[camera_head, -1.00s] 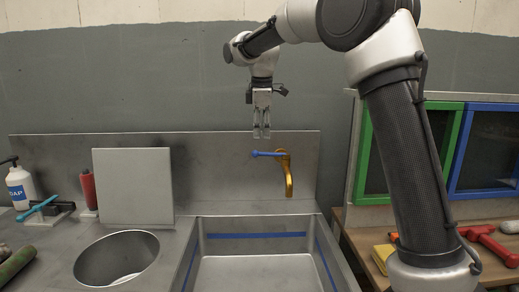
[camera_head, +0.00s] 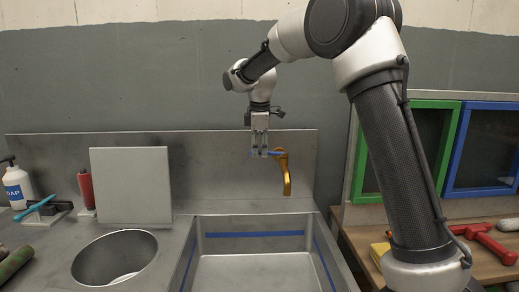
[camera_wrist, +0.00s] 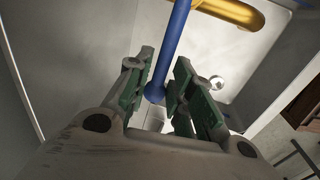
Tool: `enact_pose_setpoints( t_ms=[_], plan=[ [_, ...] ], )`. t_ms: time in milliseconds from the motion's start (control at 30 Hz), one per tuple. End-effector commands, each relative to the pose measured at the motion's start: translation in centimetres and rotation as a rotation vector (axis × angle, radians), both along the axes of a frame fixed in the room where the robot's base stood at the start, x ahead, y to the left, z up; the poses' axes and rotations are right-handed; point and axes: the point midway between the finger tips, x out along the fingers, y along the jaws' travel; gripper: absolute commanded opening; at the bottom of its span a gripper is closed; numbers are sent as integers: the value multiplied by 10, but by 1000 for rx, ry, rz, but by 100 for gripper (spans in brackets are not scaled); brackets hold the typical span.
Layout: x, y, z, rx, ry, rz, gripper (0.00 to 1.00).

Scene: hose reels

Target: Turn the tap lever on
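The tap (camera_head: 286,176) is a gold spout on the steel backsplash above the sink. Its blue lever (camera_head: 274,153) points left from the top of the tap. My gripper (camera_head: 259,155) is at the lever's free end, pointing down. In the wrist view the blue lever (camera_wrist: 174,45) runs between the two green-padded fingers (camera_wrist: 163,92), with its rounded end between them. The fingers are apart, with a gap visible beside the lever. Part of the gold tap (camera_wrist: 232,10) shows at the top of the wrist view.
The steel sink (camera_head: 254,222) with blue tape lies below the tap. A soap bottle (camera_head: 17,186), a red cylinder (camera_head: 86,189) and a steel panel (camera_head: 131,187) stand left. Green and blue framed panels (camera_head: 447,150) and a wooden bench (camera_head: 490,262) are at right.

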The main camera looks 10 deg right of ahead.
Motion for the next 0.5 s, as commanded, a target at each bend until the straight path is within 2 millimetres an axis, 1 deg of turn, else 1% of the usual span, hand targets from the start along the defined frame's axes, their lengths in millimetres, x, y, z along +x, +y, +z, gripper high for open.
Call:
enact_pose_setpoints(
  t_ms=[300,500],
  plan=[
    [0,0,1,0,-2,7,0],
    [-6,0,1,-1,-2,70,0]
  ],
)
